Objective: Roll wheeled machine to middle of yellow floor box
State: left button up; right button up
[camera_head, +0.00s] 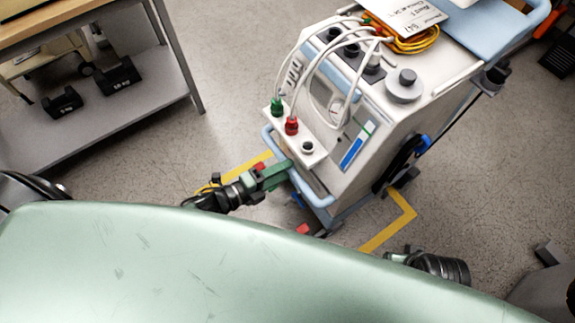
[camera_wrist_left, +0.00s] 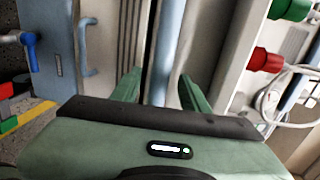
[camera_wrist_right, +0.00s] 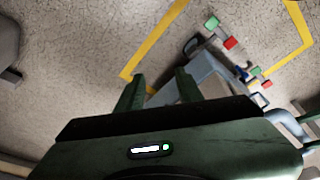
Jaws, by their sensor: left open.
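The wheeled machine (camera_head: 345,125), white and light blue, stands right of centre in the head view. The yellow floor box (camera_head: 402,222) shows as tape lines on both sides of its base; the rest is hidden by the machine and my body. My left gripper (camera_head: 284,172) is at the blue front rail (camera_head: 268,140). In the left wrist view my left gripper (camera_wrist_left: 160,88) is open, with an upright-looking blue bar (camera_wrist_left: 161,60) between its fingers. My right gripper (camera_wrist_right: 157,88) is open and empty, low near the machine's base (camera_wrist_right: 222,72); its fingers are hidden in the head view.
A grey-framed workbench (camera_head: 165,90) with dark items on its lower shelf stands at the left. White cables and a yellow-orange cord (camera_head: 410,42) lie over the machine's top. A dark object (camera_head: 558,57) is on the floor at the far right. Bare floor shows between bench and machine.

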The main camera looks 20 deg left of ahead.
pick_arm(q)
jog(key=shift+x, duration=1.4)
pick_arm(e)
jog(key=shift+v, duration=0.9)
jog(key=shift+w, duration=0.15)
pick_arm(q)
grip_shut()
jog(key=shift+a+f, duration=0.1)
